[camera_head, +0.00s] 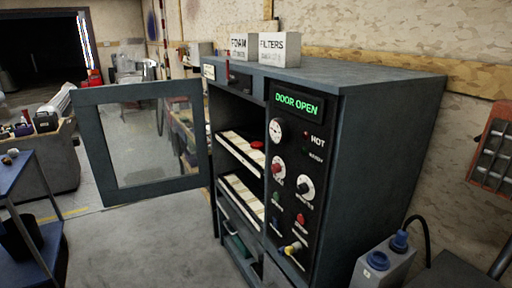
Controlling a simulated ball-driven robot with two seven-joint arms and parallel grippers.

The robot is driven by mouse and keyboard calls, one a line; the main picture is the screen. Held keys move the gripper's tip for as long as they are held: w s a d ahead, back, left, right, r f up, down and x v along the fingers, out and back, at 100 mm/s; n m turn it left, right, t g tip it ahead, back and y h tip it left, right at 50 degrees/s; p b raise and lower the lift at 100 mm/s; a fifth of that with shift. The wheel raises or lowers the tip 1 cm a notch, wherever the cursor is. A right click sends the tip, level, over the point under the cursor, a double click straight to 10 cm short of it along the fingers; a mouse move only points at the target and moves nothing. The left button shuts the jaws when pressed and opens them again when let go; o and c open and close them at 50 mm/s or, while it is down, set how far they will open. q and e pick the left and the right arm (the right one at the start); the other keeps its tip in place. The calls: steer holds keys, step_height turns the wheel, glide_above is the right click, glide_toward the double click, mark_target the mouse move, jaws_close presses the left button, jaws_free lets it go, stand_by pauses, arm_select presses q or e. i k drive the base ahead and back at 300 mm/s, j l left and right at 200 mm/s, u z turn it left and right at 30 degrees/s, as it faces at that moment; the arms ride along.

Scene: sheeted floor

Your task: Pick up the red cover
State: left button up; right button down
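A small round red piece (257,145), which may be the red cover, sits at the front right of the upper rack (238,150) inside a dark grey cabinet (375,125). It is too small to tell its exact shape. The cabinet's glass-windowed door (92,150) stands swung open to the left, and its panel reads "DOOR OPEN". Neither of my grippers is in view.
Below is a second light-striped rack (243,197). Boxes marked FOAM (243,46) and FILTERS (279,50) stand on the cabinet top. A blue table (20,172) is at left; a grey box with blue caps (382,266) is at lower right. Floor before the cabinet is clear.

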mark_target(258, 145)
steer(key=i+j+u, duration=0.55)
steer(key=i+u, duration=0.2)
steer(key=i+j, duration=0.1)
steer(key=i, duration=0.45)
steer(key=i+j+u, duration=0.1)
steer(key=i, duration=0.4)
steer(key=i+z, duration=0.25)
steer(key=z, duration=0.2)
steer(key=i+z, duration=0.2)
steer(key=z, duration=0.2)
steer(key=i+j+z, duration=0.1)
steer(key=i+z, duration=0.15)
steer(key=z, duration=0.2)
